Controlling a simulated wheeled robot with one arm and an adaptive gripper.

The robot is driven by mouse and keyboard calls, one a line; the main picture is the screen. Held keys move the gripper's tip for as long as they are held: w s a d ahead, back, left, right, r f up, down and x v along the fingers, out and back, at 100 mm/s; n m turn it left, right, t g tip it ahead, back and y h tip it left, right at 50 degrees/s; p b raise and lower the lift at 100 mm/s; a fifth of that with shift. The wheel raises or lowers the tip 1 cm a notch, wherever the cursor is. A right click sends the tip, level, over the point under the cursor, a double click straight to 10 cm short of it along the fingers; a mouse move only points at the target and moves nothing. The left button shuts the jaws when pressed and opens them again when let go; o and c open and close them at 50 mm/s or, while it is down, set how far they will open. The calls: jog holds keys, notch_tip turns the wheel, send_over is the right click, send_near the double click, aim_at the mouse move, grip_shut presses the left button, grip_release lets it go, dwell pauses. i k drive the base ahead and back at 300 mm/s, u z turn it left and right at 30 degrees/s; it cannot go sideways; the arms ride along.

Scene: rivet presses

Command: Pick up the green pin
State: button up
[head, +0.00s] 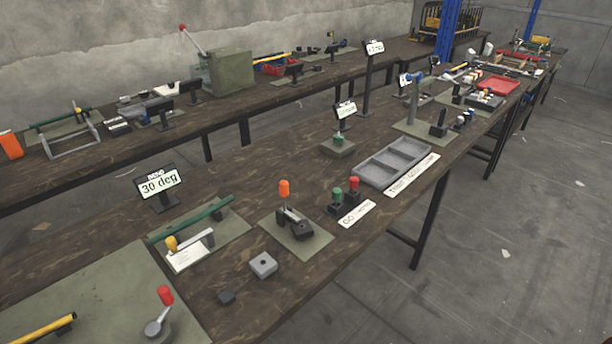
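A green-topped pin (337,197) stands upright in a dark base on the near wooden bench. It is right of the picture's middle and close behind a white label strip. A red-topped pin (354,186) stands just to its right in a similar dark base. Another small green piece (338,139) sits on a grey-green block farther back, below a small display. I cannot tell for certain which green piece the task names. My gripper is not in view.
A grey compartment tray (397,162) lies behind and right of the pins. An orange-handled press (285,194) on a green mat stands to their left. A grey block (263,265) lies nearer. Open floor (480,265) lies right of the bench.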

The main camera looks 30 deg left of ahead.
aim_at(337, 193)
jog(key=u, duration=0.8)
jog(key=i, duration=0.95)
jog(key=u, duration=1.35)
jog(key=i, duration=0.3)
jog(key=u, duration=0.4)
